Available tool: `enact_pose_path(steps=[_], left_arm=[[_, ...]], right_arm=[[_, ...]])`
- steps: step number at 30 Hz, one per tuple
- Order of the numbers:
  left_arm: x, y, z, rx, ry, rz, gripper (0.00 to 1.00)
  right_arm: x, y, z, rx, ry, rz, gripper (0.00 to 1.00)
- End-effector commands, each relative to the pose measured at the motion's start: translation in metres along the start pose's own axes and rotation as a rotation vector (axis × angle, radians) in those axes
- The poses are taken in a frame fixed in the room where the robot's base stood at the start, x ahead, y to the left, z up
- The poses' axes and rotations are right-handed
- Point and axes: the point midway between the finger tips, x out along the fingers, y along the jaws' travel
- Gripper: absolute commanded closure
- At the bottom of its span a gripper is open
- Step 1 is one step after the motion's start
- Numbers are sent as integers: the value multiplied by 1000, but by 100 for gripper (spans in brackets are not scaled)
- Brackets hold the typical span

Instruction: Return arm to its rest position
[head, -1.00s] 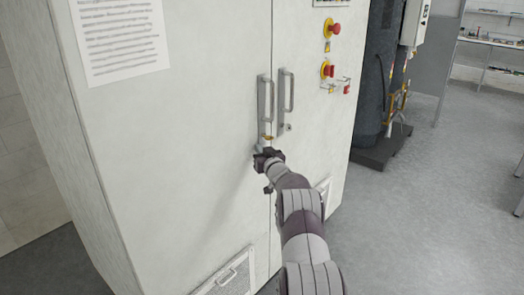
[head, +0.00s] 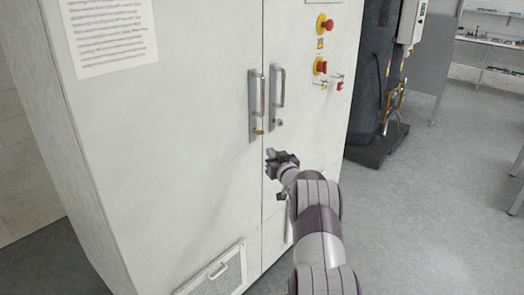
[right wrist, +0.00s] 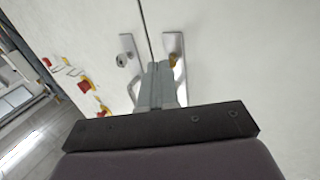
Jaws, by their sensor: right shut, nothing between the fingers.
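My right gripper (head: 270,156) is in front of the tall white cabinet (head: 190,130), a little below its two door handles. Its fingers are shut together and hold nothing, as the right wrist view shows the closed fingers (right wrist: 157,85) pointing toward the doors. The left door handle (head: 256,105) and right door handle (head: 278,90) are grey vertical bars on either side of the seam between the doors. Both doors look closed. The gripper appears apart from the handles. My left gripper is not in view.
Red emergency buttons on yellow bases (head: 321,66) sit on the right door. A printed sheet (head: 108,35) is on the left door. A dark cylinder (head: 370,80) on a base stands right of the cabinet. Open grey floor (head: 440,200) lies at the right.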

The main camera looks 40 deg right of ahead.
Motion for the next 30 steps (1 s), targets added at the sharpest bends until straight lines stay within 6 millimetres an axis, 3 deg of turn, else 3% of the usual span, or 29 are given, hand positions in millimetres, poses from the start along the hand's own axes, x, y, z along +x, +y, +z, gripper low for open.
enact_pose_path(steps=[6,16,17,20,22,23,24,26,30], left_arm=[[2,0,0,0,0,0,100],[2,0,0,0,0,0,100],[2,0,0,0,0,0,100],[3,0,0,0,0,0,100],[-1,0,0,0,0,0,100],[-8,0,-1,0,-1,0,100],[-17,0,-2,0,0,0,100],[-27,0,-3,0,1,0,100],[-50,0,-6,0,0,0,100]], right_arm=[[-31,18,0,0,-1,2,100],[-36,22,4,-18,-14,8,100],[-36,25,9,-32,-38,23,100],[-51,40,58,-35,-218,118,100],[-88,41,102,-13,-458,209,100],[-109,25,113,-5,-589,228,100],[-139,-4,120,2,-747,229,100],[-183,-50,122,3,-942,203,100],[-291,-148,100,-24,-1284,86,100]])
